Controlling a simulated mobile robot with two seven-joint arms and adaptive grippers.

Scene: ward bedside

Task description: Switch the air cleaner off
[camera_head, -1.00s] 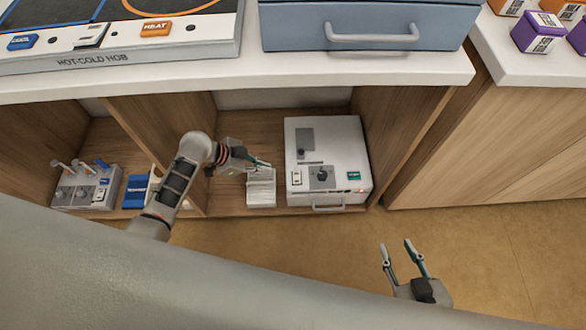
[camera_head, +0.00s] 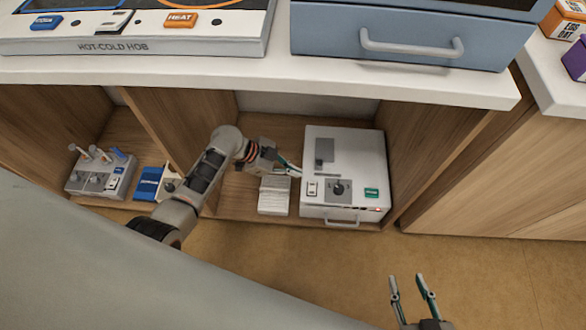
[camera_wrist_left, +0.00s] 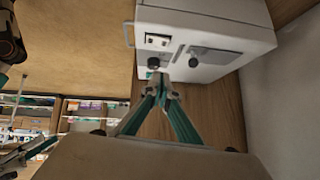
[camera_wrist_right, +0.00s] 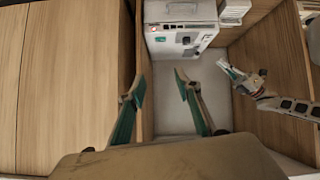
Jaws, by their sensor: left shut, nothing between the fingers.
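A white box-shaped appliance (camera_head: 357,155), apparently the air cleaner, sits in the open shelf bay. Its panel carries a white rocker switch (camera_head: 312,188), a dark knob (camera_head: 339,187) and a green button (camera_head: 371,193); a red light (camera_head: 377,209) glows at the front. My left gripper (camera_head: 298,172) is shut and empty at the panel's left edge, close to the switch. In the left wrist view its closed fingertips (camera_wrist_left: 158,80) are beside the appliance (camera_wrist_left: 210,12), near a dark knob (camera_wrist_left: 154,63); I cannot tell whether they touch. My right gripper (camera_head: 409,277) is open and empty over the floor.
A white slatted block (camera_head: 274,196) stands left of the appliance, under my left arm. A wooden divider (camera_head: 168,130) separates the bay with a grey lever box (camera_head: 100,178) and a blue item (camera_head: 148,184). The white countertop (camera_head: 260,75) overhangs the bays. The floor in front is clear.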

